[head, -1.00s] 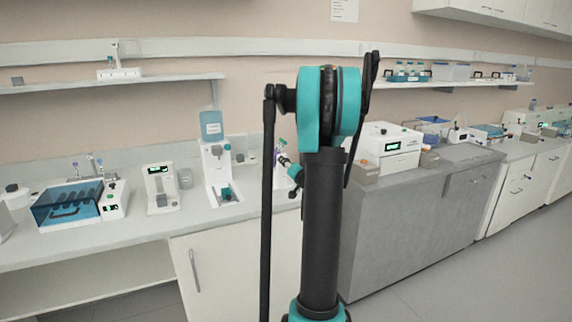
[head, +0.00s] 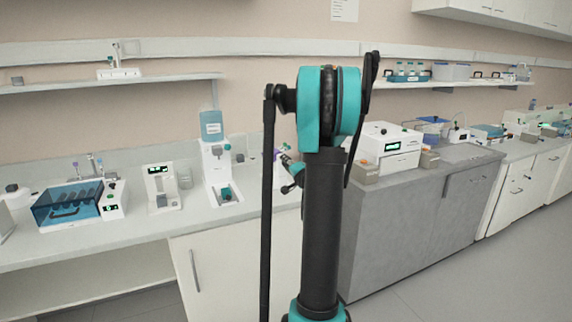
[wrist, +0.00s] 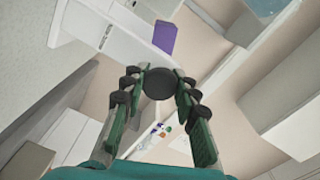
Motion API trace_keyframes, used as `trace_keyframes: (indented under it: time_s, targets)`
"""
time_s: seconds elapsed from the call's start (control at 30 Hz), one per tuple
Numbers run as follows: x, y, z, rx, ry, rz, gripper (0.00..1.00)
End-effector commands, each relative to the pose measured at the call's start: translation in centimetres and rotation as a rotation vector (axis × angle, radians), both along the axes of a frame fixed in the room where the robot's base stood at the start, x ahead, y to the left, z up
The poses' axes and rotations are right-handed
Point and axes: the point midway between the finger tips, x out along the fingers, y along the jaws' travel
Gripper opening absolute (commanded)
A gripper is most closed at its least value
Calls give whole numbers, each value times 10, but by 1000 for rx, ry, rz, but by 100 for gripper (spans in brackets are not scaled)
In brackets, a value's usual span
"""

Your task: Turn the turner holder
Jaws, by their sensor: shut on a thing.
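A dark round knob (wrist: 158,83), which looks like the turner holder, sits between the fingertips of my gripper (wrist: 158,85) in the wrist view. Both fingers, green with black pads, press on it from either side. A purple block (wrist: 164,37) shows just beyond the knob on a white body. In the head view my arm hides most of the gripper and the knob. Only a teal and black part of my wrist shows beside the arm, over the bench edge. I cannot tell the knob's turn angle.
On the bench left of my arm stand a white dispenser with a blue bottle (head: 211,125), a small white device (head: 161,188) and a blue-lidded tube box (head: 67,206). A grey cabinet (head: 410,215) with a white instrument (head: 391,147) is at right.

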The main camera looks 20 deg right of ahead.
Motion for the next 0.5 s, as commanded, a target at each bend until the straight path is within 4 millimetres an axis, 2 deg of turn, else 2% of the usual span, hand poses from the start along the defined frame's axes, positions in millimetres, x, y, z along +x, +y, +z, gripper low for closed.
trace_keyframes:
  time_s: [0.5]
  targets:
    - [-1,-1,0,257,9,-1,0]
